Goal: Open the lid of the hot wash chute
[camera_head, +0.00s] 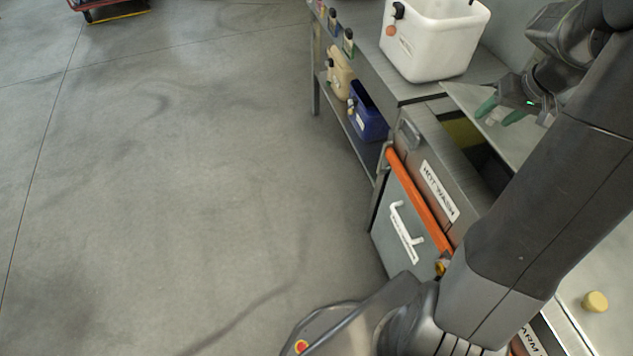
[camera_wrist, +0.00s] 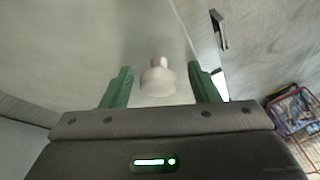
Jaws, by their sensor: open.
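The hot wash chute (camera_head: 422,182) is a metal cabinet with a "HOT WASH" label and an orange bar. Its dark top opening (camera_head: 468,142) is partly uncovered. The grey lid (camera_head: 466,96) stands raised and tilted above the opening. A pale knob (camera_wrist: 157,80) sticks out from the lid. My gripper (camera_head: 498,113) has green fingers and is open at the lid, beside the knob. In the wrist view the knob sits between the two spread fingers (camera_wrist: 162,88), with gaps on both sides. My arm hides the right part of the chute.
A white bin (camera_head: 432,40) stands on the counter behind the chute. A blue container (camera_head: 367,112) and a beige jug (camera_head: 340,75) sit on a lower shelf. A yellow knob (camera_head: 595,301) is on the neighbouring surface at right.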

